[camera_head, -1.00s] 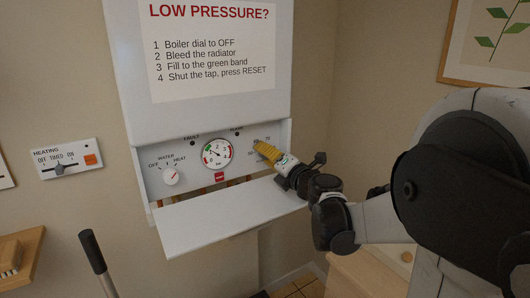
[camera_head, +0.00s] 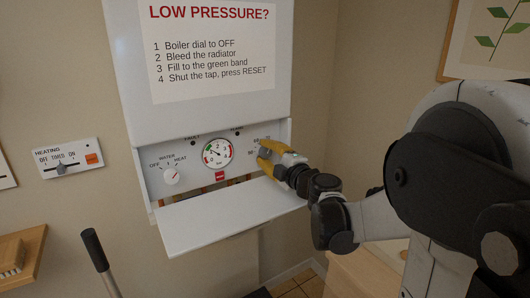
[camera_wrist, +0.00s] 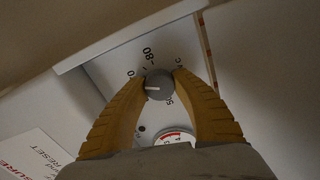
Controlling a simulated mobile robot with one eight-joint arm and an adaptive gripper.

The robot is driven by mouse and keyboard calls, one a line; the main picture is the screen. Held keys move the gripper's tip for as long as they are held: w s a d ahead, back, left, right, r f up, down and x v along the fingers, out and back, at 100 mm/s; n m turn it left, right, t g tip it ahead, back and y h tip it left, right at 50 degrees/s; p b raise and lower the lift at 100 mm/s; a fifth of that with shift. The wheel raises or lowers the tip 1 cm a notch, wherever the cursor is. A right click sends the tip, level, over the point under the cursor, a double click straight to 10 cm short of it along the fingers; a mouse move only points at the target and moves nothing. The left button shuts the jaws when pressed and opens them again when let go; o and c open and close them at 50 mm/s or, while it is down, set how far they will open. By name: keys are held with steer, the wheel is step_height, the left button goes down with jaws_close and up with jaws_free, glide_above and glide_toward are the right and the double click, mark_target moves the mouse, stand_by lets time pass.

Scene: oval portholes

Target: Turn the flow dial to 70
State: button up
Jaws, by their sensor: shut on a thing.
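The flow dial is a small grey knob on the boiler's white panel; it shows in the wrist view (camera_wrist: 158,85) with a white pointer line. The line points left in that view, slightly below a partly hidden number ending in 0. The numbers 80 and 50 are readable around the knob; part of the scale is behind a finger. My gripper (camera_wrist: 158,80) has its yellow fingertips shut on the knob from both sides. In the head view my gripper (camera_head: 262,150) covers most of the dial at the panel's right end.
A pressure gauge (camera_head: 218,153), a red button (camera_head: 220,177) and a water/heat dial (camera_head: 171,177) lie left on the panel. The opened white flap (camera_head: 230,212) juts out below my gripper. A heating slider (camera_head: 66,159) is on the wall at left.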

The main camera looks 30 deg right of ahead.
steer(key=shift+m, duration=0.4)
steer(key=o, duration=1.2)
steer(key=s, duration=1.2)
steer(key=shift+d, duration=0.2)
